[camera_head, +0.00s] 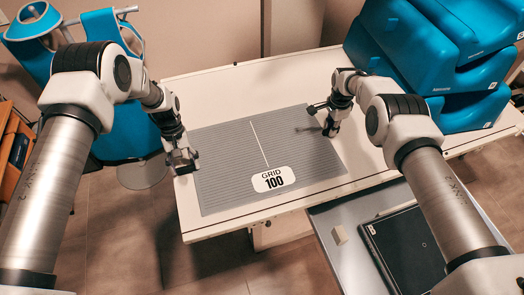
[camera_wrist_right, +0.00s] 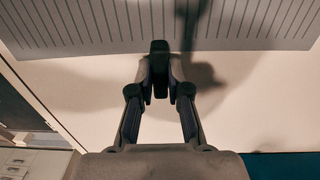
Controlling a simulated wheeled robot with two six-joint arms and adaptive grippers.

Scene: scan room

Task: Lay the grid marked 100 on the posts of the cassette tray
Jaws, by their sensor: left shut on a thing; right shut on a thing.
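The grey lined grid (camera_head: 225,165) bears a white label reading GRID 100 and a white centre line. It is over the white table, but I cannot tell whether it rests on it or is slightly raised. My left gripper (camera_head: 184,163) is shut on its left edge. My right gripper (camera_head: 329,126) is shut on its right edge. In the right wrist view the fingers (camera_wrist_right: 159,62) meet at the edge of the grid (camera_wrist_right: 90,22). The grey tray (camera_head: 329,229) at the lower right holds a black panel (camera_head: 408,247); my right arm covers part of it, and no posts are clear.
The white table (camera_head: 215,88) is bare behind the grid. A small pale block (camera_head: 339,234) sits on the tray. Blue padded forms (camera_head: 410,45) are stacked at the back right.

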